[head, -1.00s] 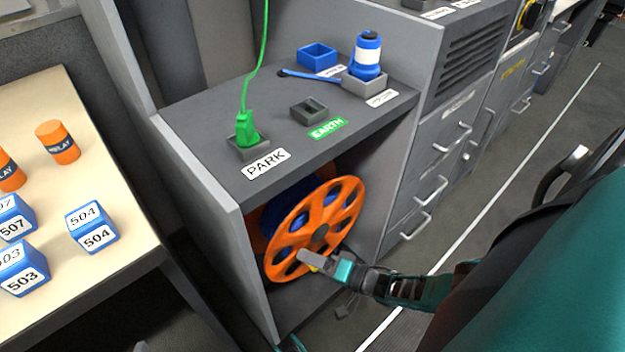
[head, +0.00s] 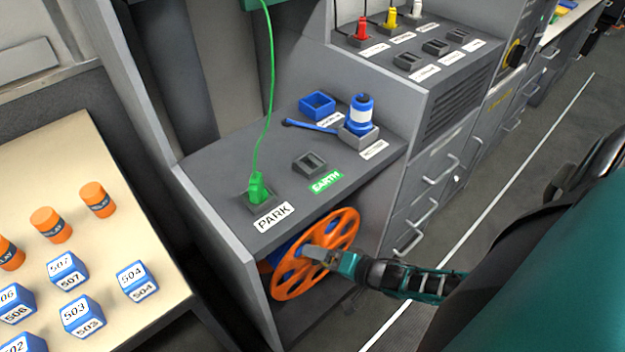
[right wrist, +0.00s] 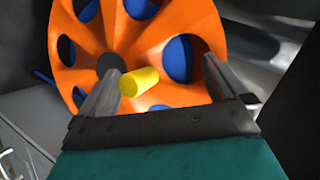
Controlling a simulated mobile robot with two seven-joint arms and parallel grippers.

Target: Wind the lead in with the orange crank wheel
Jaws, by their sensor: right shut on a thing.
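The orange crank wheel (head: 346,226) stands upright in the open bay under the grey counter, with a blue drum (head: 290,246) behind it. It fills much of the right wrist view (right wrist: 205,30), with the dark hub at left of centre. My right gripper (head: 318,255) is at the front of the wheel, shut on its yellow handle (right wrist: 138,82), which shows between the fingers. The fingers hide the handle in the head view. The green lead (head: 270,100) rises from a green plug (head: 257,188) in the socket marked PARK. My left gripper is out of view.
The counter also holds an empty socket by the EARTH label (head: 325,181), a blue tray (head: 318,104) and a blue-and-white connector (head: 361,115). A pale table (head: 95,165) with blue blocks and orange cylinders is at left. Handled drawers (head: 430,180) are right of the bay.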

